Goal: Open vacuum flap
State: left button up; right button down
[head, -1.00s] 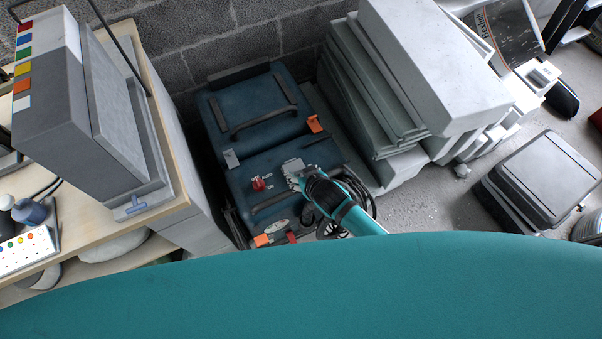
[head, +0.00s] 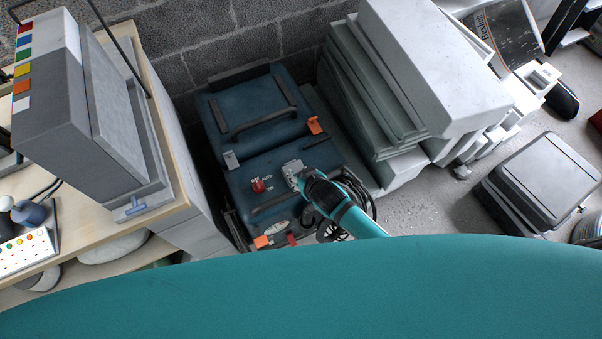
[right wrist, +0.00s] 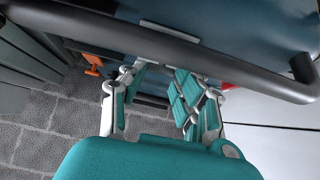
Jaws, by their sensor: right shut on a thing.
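The vacuum (head: 275,145) is a dark blue box with black handles and orange latches, standing against the block wall. A red knob (head: 258,186) sits on its top. My right gripper (head: 293,172) reaches in from the lower right and is shut on a small grey flap (head: 291,165) on the vacuum's top. The fingers partly hide the flap, and I cannot tell how far it is lifted. My left gripper is not in view.
Pale stacked slabs (head: 425,80) stand close on the vacuum's right. A workbench (head: 165,140) with a grey box stands on its left. A black cable (head: 362,190) coils beside my right gripper. A dark case (head: 540,180) lies on the floor at the right.

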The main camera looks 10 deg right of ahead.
aim_at(295, 170)
jog(key=shift+r+p, duration=0.3)
jog(key=shift+p, duration=0.3)
jog(key=g+p, duration=0.1)
jog(key=w+r+p, duration=0.1)
jog(key=p, duration=0.1)
jog(key=g+p, duration=0.1)
jog(key=shift+w+a+r+g+h, duration=0.2)
jog(key=shift+a+r+g+h, duration=0.1)
jog(key=shift+r+h, duration=0.1)
jog(key=shift+w+r+g+p, duration=0.1)
jog(key=shift+w+g+p, duration=0.15)
jog(key=shift+p, duration=0.35)
jog(key=shift+w+a+r+g+h+p, duration=0.15)
jog(key=shift+w+g+h+p, duration=0.2)
jog(key=shift+g, duration=0.4)
jog(key=shift+w+a+r+g+h+b, duration=0.1)
jog(key=shift+w+r+g+h+b, duration=0.1)
jog(key=shift+w+g, duration=0.25)
jog(key=shift+w+a+r+g+h+b, duration=0.15)
jog(key=shift+w+g, duration=0.1)
jog(key=shift+g, duration=0.3)
jog(key=shift+f, duration=0.1)
